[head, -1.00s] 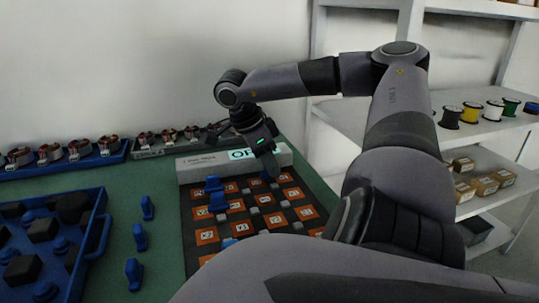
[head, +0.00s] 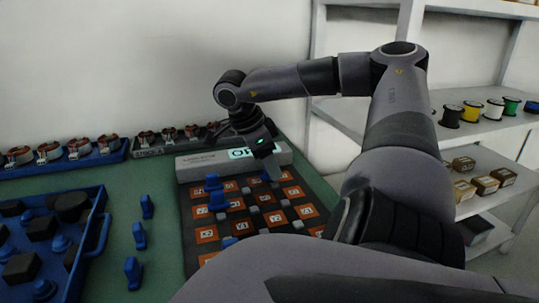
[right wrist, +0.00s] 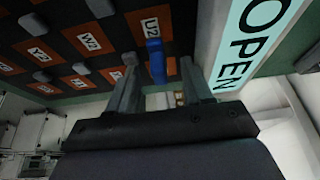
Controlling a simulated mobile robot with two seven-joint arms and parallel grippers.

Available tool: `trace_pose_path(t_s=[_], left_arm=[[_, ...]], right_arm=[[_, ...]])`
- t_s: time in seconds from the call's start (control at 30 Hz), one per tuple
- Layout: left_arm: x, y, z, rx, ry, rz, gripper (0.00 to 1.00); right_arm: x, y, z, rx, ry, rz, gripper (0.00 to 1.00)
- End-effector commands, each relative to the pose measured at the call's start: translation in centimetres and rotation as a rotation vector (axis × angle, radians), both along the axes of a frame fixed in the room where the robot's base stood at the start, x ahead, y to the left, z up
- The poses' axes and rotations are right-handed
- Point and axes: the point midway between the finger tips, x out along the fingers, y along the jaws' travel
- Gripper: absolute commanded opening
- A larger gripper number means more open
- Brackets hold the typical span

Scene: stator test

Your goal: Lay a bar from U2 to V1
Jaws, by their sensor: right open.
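The dark board (head: 232,222) carries orange labelled tiles and small grey blocks. My right gripper (head: 271,172) is low over its far right part. In the right wrist view its two fingers (right wrist: 162,88) stand apart, and a blue bar (right wrist: 155,60) shows between them, beside the U2 tile (right wrist: 150,24). I cannot tell whether the fingers touch this bar or which tile its far end reaches. The V1 label cannot be read for certain. Three blue bars (head: 139,236) stand on the green table. My left gripper is out of view.
A grey display bar (head: 200,166) runs along the board's back edge; it reads OPEN in the right wrist view (right wrist: 250,40). A blue tray (head: 98,215) of dark parts stands left. Copper-wound stators (head: 80,148) line the back. White shelves with spools (head: 470,111) stand right.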

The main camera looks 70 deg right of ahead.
Motion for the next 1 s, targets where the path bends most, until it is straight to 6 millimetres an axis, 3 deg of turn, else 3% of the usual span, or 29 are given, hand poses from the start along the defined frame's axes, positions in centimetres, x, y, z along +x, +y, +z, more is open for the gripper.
trace_pose_path(t_s=[0.5,1.0], left_arm=[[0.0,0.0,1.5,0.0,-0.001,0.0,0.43],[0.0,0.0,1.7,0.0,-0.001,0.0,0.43]], right_arm=[[1.7,1.3,5.3,0.001,0.002,-0.001,0.5],[2.0,1.6,6.2,0.0,0.0,-0.001,0.5]])
